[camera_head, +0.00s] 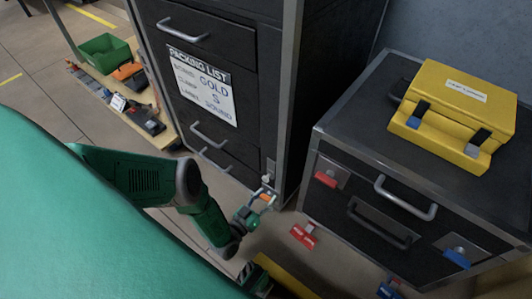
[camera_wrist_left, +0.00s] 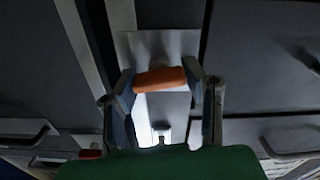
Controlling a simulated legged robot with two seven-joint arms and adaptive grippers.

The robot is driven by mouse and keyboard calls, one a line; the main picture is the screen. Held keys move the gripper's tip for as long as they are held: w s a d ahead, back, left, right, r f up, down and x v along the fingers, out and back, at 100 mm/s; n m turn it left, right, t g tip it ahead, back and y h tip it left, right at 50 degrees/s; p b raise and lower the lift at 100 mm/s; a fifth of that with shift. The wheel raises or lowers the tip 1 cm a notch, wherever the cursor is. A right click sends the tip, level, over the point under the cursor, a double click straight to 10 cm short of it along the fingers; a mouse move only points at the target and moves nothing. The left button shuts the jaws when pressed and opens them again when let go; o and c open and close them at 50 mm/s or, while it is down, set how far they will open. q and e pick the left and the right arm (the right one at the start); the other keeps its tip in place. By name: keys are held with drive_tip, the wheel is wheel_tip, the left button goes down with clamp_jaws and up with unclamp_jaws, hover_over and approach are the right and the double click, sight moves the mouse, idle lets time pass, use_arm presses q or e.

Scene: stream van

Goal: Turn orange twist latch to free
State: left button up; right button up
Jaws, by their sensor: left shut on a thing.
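The orange twist latch (camera_wrist_left: 160,79) shows in the left wrist view on a pale metal plate (camera_wrist_left: 150,45). Its handle lies roughly crosswise, a little tilted, between the two fingers of my left gripper (camera_wrist_left: 163,84), which are shut on it. In the head view the latch (camera_head: 265,197) is a small orange spot at the lower right edge of the tall dark cabinet, with my left gripper (camera_head: 262,199) around it. My right gripper is not clearly in view.
The tall cabinet (camera_head: 199,33) carries a packing list (camera_head: 203,86) and several drawer handles. A lower case (camera_head: 340,128) at right has red and blue latches, with a yellow toolbox (camera_head: 455,112) on top. A shelf with a green bin (camera_head: 103,53) stands left.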

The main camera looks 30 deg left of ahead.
use_arm(q)
drive_tip(key=n, duration=0.2)
drive_tip(key=shift+s+a+f+n, duration=0.1)
drive_tip(key=shift+f+n, duration=0.05)
drive_tip(key=shift+n, duration=0.25)
drive_tip(key=n, duration=0.5)
drive_tip(key=shift+a, duration=0.1)
drive_tip(key=n, duration=0.4)
drive_tip(key=shift+s+f+n, duration=0.1)
drive_tip(key=shift+f+n, duration=0.05)
drive_tip(key=shift+n, duration=0.25)
drive_tip(key=shift+a+f+n, duration=0.1)
drive_tip(key=shift+n, duration=1.4)
drive_tip(key=shift+s+n, duration=0.1)
drive_tip(key=shift+n, duration=0.2)
drive_tip(key=o, duration=1.2)
drive_tip(key=shift+c, duration=0.2)
